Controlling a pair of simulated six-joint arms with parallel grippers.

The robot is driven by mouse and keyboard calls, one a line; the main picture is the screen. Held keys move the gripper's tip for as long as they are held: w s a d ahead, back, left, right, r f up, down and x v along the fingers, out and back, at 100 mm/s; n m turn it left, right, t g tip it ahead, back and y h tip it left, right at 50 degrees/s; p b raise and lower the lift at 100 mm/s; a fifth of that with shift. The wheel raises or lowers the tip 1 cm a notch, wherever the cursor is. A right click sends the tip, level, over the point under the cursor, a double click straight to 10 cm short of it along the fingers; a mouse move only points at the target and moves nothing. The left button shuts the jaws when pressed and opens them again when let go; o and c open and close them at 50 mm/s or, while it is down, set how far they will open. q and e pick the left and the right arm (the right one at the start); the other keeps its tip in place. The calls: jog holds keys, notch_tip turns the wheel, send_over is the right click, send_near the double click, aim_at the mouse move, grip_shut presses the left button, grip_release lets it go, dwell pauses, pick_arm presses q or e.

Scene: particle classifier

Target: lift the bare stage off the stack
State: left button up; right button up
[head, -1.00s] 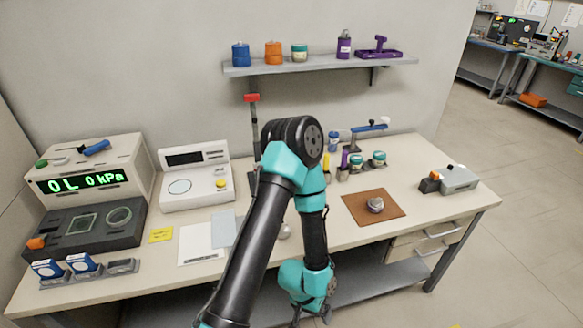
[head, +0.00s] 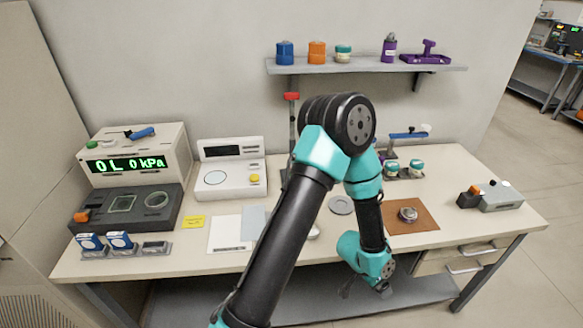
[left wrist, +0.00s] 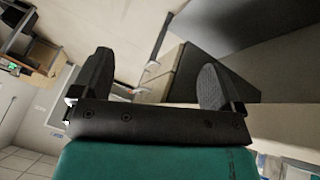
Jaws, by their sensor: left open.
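A small round metal piece (head: 408,214), perhaps the stack, sits on the brown mat (head: 425,222) at the right of the bench. I cannot make out its separate layers or tell which part is the bare stage. A flat grey disc (head: 341,205) lies on the bench left of the mat. My left gripper (head: 366,289) hangs in front of the bench's front edge, below and left of the mat, touching neither. In the left wrist view its two fingers (left wrist: 155,68) are spread apart with nothing between them. My right gripper is not in view.
A wall shelf (head: 365,68) holds jars and a purple tool. A grey device (head: 495,197) stands at the bench's right end. A display unit (head: 135,157) and a white balance (head: 230,175) stand at left. Drawers (head: 455,262) hang under the right side.

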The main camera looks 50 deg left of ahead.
pick_arm(q)
jog(key=w+d+r+m+t, duration=0.1)
jog(key=w+r+m, duration=0.2)
jog(key=w+r, duration=0.4)
jog(key=shift+y, duration=0.5)
jog(key=w+a, duration=0.2)
jog(key=w+a+r, duration=0.1)
jog(key=w+a, duration=0.3)
jog(key=a, duration=0.1)
jog(key=shift+r, duration=0.3)
jog(key=w+a+r+g+y, duration=0.15)
jog(key=a+r, duration=0.25)
jog(key=a, duration=0.6)
jog(key=w+a+r, duration=0.2)
jog(key=a+r, duration=0.3)
jog(key=a, duration=0.5)
jog(key=w+a+r+g+y, duration=0.1)
jog(key=a+r, duration=0.3)
jog(key=a, duration=0.6)
jog(key=s+a+r+g, duration=0.2)
jog(key=s+a+r, duration=0.4)
jog(key=a+r, duration=0.3)
jog(key=a+y, duration=0.1)
jog(key=a, duration=0.2)
jog(key=shift+a+m, duration=0.4)
notch_tip(320, 180, down, 12)
